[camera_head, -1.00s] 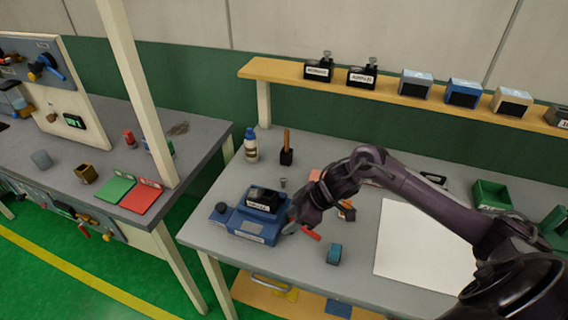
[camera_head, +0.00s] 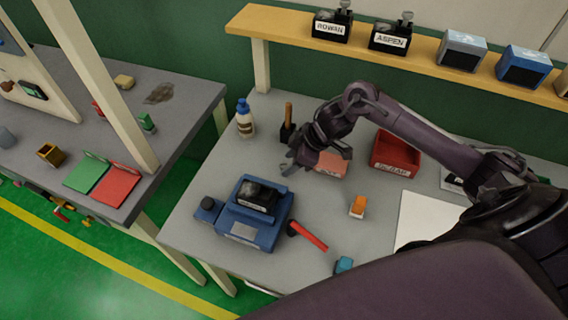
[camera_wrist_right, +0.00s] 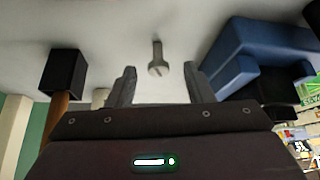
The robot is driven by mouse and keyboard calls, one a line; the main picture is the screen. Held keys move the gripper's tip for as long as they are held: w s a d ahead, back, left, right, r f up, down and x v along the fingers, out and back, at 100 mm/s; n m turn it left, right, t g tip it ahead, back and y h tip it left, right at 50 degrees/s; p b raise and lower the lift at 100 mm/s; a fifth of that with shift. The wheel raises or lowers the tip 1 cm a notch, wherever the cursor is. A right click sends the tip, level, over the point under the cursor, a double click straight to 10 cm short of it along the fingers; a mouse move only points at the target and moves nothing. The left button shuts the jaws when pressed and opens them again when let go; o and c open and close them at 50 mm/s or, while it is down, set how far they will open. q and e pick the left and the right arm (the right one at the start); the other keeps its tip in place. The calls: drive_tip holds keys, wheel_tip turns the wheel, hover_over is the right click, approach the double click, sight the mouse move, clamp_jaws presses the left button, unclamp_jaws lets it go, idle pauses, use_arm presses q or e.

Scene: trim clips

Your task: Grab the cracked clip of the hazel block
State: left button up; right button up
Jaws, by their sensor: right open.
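A small grey clip (camera_wrist_right: 158,68) with a round slotted head and a short shank is at the bench surface in the wrist view. It lies ahead of the gap between my right gripper's fingers (camera_wrist_right: 160,85), which are apart with nothing between them. In the head view my right gripper (camera_head: 291,167) is low over the bench, behind the blue fixture (camera_head: 243,235), and hides the clip. A black block (camera_head: 258,195) sits in the fixture; its label is too small to read, so I cannot confirm it is hazel. The fixture also shows in the wrist view (camera_wrist_right: 250,45). My left gripper is not in view.
A black holder with a brown handle (camera_head: 288,120) and a bottle (camera_head: 245,120) stand near the gripper. A red-handled tool (camera_head: 308,237), an orange item (camera_head: 358,206) and a red bin (camera_head: 394,155) lie right. Blocks marked ROWAN (camera_head: 331,27) and ASPEN (camera_head: 389,41) sit on the shelf.

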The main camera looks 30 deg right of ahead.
sight(285, 164)
drive_tip(key=x, duration=0.3)
drive_tip(key=shift+w+a+f, duration=0.15)
drive_tip(key=shift+w+f, duration=0.1)
drive_tip(key=shift+w, duration=0.05)
drive_tip(key=c, duration=0.5)
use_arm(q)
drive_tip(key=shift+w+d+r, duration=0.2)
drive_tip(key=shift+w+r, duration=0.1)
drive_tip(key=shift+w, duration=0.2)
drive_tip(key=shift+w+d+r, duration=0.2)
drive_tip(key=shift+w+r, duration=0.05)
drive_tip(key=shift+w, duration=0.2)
use_arm(e)
drive_tip(key=c, duration=0.5)
drive_tip(key=shift+r, duration=0.1)
